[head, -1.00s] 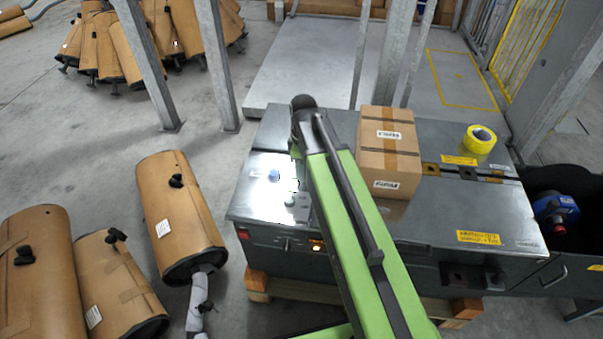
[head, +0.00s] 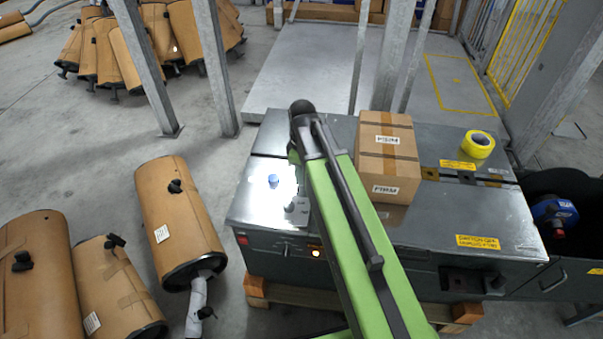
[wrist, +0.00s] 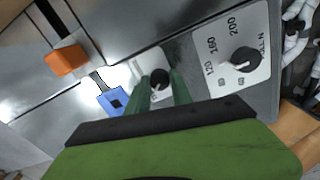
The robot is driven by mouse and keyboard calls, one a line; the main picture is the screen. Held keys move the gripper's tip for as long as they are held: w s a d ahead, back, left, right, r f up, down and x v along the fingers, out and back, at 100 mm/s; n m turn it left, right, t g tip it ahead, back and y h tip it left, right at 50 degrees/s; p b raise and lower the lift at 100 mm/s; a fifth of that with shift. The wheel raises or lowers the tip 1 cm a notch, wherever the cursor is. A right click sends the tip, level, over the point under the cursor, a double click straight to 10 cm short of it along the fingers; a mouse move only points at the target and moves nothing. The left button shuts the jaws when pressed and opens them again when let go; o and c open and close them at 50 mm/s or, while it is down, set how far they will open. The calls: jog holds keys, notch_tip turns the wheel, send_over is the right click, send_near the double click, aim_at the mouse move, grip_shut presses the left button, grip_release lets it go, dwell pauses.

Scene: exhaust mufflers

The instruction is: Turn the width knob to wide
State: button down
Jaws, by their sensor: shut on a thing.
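A small black knob (wrist: 160,77) on a pale plate stands between the green fingers of my gripper (wrist: 161,90) in the wrist view. The fingers are shut on it. Its pointer and any wide mark are hidden or too small to read. The plate (head: 297,207) shows on the near left of the machine top in the head view. There my gripper's fingertips are hidden behind my green arm. A second black knob (wrist: 243,60), with a white pointer and a scale marked 120, 160, 200, stands to the right in the wrist view, apart from my gripper.
A blue knob-like part (head: 273,181) is beside the plate; a blue piece (wrist: 112,101) also shows in the wrist view. An orange block (wrist: 66,60) is at upper left there. A cardboard box (head: 388,160) and yellow tape roll (head: 479,144) rest on the machine.

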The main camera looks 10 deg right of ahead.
jog(key=m, duration=0.4)
jog(key=shift+w, duration=0.1)
jog(key=m, duration=0.4)
jog(key=shift+m, duration=0.4)
jog(key=m, duration=0.4)
jog(key=shift+d, duration=0.1)
jog(key=shift+m, duration=2)
jog(key=c, duration=1.1)
grip_release()
jog(key=shift+c, duration=0.2)
jog(key=shift+r, duration=0.1)
